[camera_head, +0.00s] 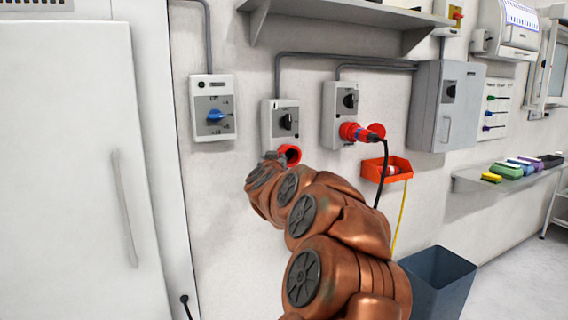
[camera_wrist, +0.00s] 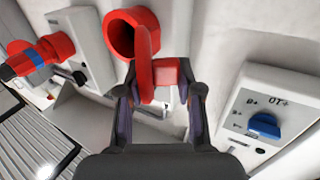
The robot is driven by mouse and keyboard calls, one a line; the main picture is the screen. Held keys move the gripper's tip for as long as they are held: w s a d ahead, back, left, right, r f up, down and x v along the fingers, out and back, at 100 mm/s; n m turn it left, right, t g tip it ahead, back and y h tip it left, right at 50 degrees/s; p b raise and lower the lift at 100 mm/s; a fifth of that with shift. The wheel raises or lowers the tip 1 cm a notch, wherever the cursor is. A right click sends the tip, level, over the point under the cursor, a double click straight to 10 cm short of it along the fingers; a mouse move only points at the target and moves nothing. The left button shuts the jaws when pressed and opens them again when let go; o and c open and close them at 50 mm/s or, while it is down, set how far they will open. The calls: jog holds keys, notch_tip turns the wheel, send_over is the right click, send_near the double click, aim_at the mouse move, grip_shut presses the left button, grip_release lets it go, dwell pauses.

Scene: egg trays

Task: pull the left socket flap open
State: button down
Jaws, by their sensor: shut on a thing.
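The left socket is a red round socket (camera_head: 291,152) under a grey switch box (camera_head: 281,124). In the wrist view the socket (camera_wrist: 122,38) shows an open dark mouth at top centre. Its red flap (camera_wrist: 146,65) stands away from the mouth, seen nearly edge-on. My gripper (camera_wrist: 160,92) has its two fingers on either side of the red flap piece and is shut on it. In the head view my copper arm hides most of the gripper (camera_head: 270,157) and the flap.
A right-hand socket (camera_head: 350,131) holds a red plug with a black cable. A red-orange bin (camera_head: 386,169) hangs below it. A blue-knob switch box (camera_head: 213,106) is at left, near a white cabinet (camera_head: 70,160). A blue-grey waste bin (camera_head: 437,280) stands at lower right.

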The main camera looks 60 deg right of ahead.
jog(key=shift+w+a, duration=0.25)
jog(key=shift+w, duration=0.05)
jog(key=c, duration=0.9)
grip_release()
jog(key=shift+w+a, duration=0.1)
jog(key=shift+w, duration=0.05)
jog(key=shift+c, duration=0.2)
jog(key=shift+s+d, duration=0.2)
jog(key=shift+s, duration=0.15)
jog(key=v, duration=1.2)
